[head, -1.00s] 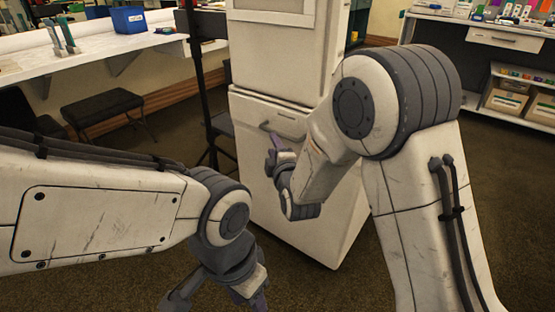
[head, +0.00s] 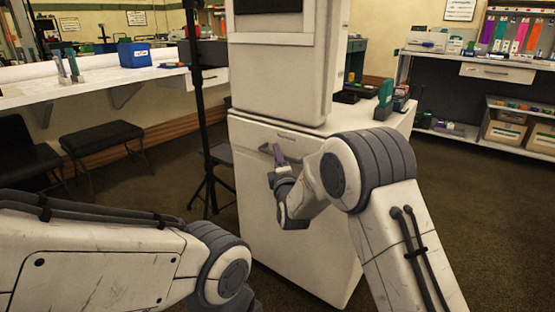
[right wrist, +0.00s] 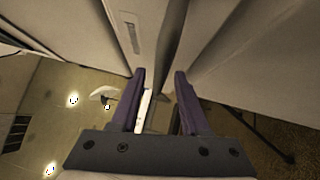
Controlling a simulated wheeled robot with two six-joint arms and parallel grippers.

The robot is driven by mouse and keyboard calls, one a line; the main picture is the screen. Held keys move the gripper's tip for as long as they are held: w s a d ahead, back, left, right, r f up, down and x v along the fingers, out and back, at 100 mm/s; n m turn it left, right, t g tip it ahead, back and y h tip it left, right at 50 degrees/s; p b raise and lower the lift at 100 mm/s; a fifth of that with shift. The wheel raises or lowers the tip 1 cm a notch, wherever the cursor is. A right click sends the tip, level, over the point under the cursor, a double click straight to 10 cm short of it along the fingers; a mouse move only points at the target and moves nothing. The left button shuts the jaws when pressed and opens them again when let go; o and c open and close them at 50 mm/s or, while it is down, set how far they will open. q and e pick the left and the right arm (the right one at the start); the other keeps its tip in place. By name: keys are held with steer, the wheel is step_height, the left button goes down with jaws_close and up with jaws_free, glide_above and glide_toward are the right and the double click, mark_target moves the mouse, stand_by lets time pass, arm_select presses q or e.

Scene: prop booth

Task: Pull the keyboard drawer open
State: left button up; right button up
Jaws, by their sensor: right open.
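The keyboard drawer (head: 248,130) is the upper front of the white cabinet, below the screen housing, and looks shut. Its grey handle (head: 264,149) shows just left of my right gripper (head: 279,156), whose fingers partly hide it. In the right wrist view, my right gripper (right wrist: 160,95) is open, with its purple fingers apart. A narrow grey strip runs between them, close to the white panel; I cannot tell whether it is the handle or whether the fingers touch it. My left gripper is out of view; only the left arm shows at the lower left.
The white cabinet (head: 290,220) stands on dark carpet. A black stand (head: 208,175) is close on its left. A white bench (head: 100,78) with a blue bin (head: 135,54) and a black stool (head: 102,138) are farther left. Shelves (head: 490,75) stand at the back right. The floor at right is clear.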

steer(key=shift+w+r, duration=0.1)
steer(key=shift+w, duration=0.4)
jaws_close()
stand_by(1.2)
